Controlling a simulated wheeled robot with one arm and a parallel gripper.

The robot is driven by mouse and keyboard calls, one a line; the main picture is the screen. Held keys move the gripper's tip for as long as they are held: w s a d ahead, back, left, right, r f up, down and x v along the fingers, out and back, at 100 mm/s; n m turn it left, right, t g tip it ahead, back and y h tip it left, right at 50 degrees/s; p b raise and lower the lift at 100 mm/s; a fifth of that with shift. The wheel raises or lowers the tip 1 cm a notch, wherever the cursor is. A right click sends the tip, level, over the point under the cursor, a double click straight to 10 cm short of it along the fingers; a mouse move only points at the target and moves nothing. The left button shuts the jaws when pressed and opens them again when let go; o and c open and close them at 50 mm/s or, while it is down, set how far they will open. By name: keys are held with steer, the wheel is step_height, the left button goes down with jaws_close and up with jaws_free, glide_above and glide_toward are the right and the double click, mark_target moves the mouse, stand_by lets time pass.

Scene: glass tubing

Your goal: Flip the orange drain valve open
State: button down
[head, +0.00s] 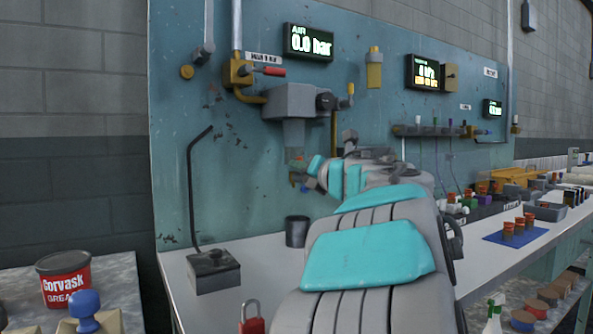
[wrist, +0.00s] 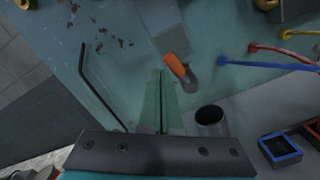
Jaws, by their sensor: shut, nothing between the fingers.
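The orange drain valve (wrist: 176,66) shows in the wrist view as a short orange piece at the lower end of the grey filter bowl (wrist: 174,41), with a grey tip slanting down to the right. My gripper (wrist: 161,78) is shut and empty, its two greenish fingers together just left of the valve; contact cannot be told. In the head view the filter housing (head: 296,101) is on the teal panel with its bowl (head: 294,133) hanging below. My gripper (head: 301,176) is just under the bowl there, and the valve is too small and covered to make out clearly.
A dark cup (head: 297,231) stands on the bench below the bowl. A bent black rod on a grey base (head: 213,271) rises at the left. A red-handled valve (head: 268,71) is on the upper left panel. Open bins (wrist: 280,149) lie right of the cup.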

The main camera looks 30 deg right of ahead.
steer(key=shift+d+r, duration=0.3)
steer(key=shift+d, duration=0.05)
steer(key=shift+d+r, duration=0.1)
steer(key=shift+d, duration=0.05)
stand_by(0.6)
